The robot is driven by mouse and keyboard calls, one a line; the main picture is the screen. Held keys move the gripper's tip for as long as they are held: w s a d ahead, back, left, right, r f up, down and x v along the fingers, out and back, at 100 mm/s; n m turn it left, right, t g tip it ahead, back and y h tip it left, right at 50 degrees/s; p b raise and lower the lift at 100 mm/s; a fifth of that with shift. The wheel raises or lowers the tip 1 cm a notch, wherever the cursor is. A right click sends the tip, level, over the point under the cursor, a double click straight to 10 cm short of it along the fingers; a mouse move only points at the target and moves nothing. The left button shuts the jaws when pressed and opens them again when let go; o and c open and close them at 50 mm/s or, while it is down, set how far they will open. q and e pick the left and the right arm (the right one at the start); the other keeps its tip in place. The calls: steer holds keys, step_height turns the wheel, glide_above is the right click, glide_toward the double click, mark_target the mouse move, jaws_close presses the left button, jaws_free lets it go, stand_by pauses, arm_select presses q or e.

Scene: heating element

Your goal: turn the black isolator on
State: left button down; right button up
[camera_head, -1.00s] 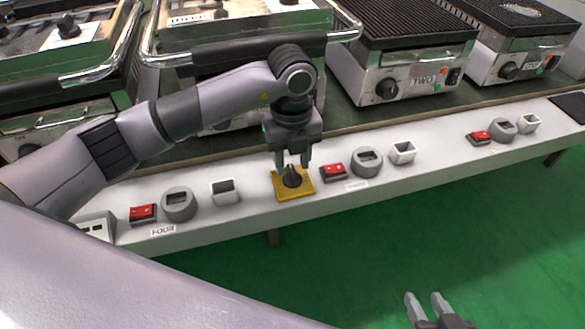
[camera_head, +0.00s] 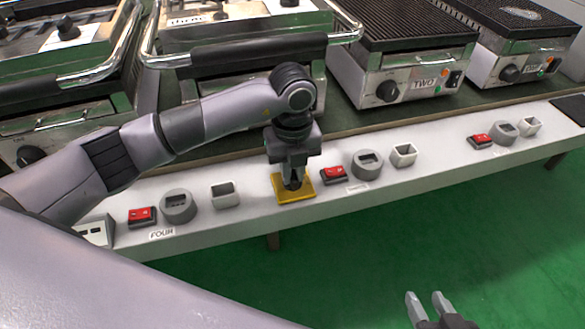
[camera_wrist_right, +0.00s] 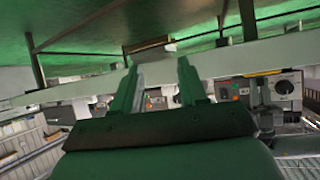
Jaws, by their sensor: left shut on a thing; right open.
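The black isolator is a dark rotary knob on a yellow square plate (camera_head: 296,196), which lies on the white shelf in the head view. My left gripper (camera_head: 292,184) points down over the plate and is shut on the knob. Its fingers hide most of the knob, so I cannot tell which way the knob is turned. My right gripper (camera_head: 428,303) is open and empty, low at the right over the green floor. Its two fingers also show in the right wrist view (camera_wrist_right: 160,80).
The white shelf (camera_head: 345,205) holds red switches (camera_head: 333,174), grey round sockets (camera_head: 367,164) and small square boxes (camera_head: 403,154) on both sides of the yellow plate. Contact grills (camera_head: 410,75) stand behind it. The green floor (camera_head: 480,220) in front is clear.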

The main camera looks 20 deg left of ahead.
arm_select(q)
steer(key=m, duration=0.6)
steer(key=shift+m, duration=0.4)
steer(key=shift+m+b, duration=0.4)
steer(key=shift+m, duration=0.5)
steer(key=m, duration=0.2)
steer(key=shift+m+b, duration=0.3)
steer(key=m, duration=0.2)
steer(key=shift+m+b, duration=0.35)
steer(key=shift+m, duration=0.75)
steer(key=shift+m+b, duration=0.4)
steer(key=shift+m, duration=0.7)
arm_select(e)
steer(key=shift+w+a+r+t+y, duration=0.15)
steer(key=shift+a+y, duration=0.1)
steer(key=shift+a, duration=0.2)
steer(key=shift+w+a+r+t+y, duration=0.15)
steer(key=shift+a+y, duration=0.1)
steer(key=shift+a, duration=0.2)
